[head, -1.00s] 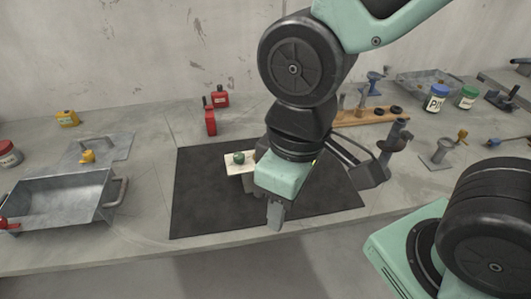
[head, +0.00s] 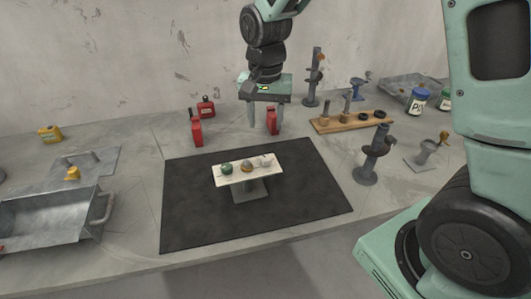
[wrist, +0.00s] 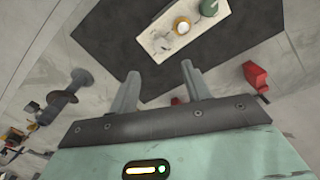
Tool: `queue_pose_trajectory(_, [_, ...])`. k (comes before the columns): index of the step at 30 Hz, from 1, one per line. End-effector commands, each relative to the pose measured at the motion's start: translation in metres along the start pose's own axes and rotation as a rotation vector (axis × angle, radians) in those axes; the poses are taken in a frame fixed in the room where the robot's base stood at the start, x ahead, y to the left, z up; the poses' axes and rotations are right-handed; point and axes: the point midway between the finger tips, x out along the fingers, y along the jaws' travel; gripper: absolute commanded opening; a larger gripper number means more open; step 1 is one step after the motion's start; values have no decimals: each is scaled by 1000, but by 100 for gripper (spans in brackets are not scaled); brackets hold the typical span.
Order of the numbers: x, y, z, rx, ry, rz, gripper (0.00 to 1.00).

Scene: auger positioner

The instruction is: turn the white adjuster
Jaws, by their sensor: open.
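My gripper (head: 265,118) points down behind the plate, open, empty and apart from the adjuster. Its two fingers also show in the wrist view (wrist: 160,72).
The pedestal stands on a black mat (head: 200,225) with bare room around it. Red containers (head: 196,129) stand behind the mat, one close to my gripper. A grey metal stand (head: 370,160) is right of the mat, and a metal tray (head: 50,220) is left.

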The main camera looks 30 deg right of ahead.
Motion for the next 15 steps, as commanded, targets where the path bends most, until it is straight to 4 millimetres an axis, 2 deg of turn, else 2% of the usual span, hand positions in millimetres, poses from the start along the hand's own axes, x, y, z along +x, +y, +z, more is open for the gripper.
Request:
queue_pose_trajectory(9, [67, 1, 1, -2, -5, 4, 48])
queue_pose_trajectory(15, [99, 0, 1, -3, -3, 2, 48])
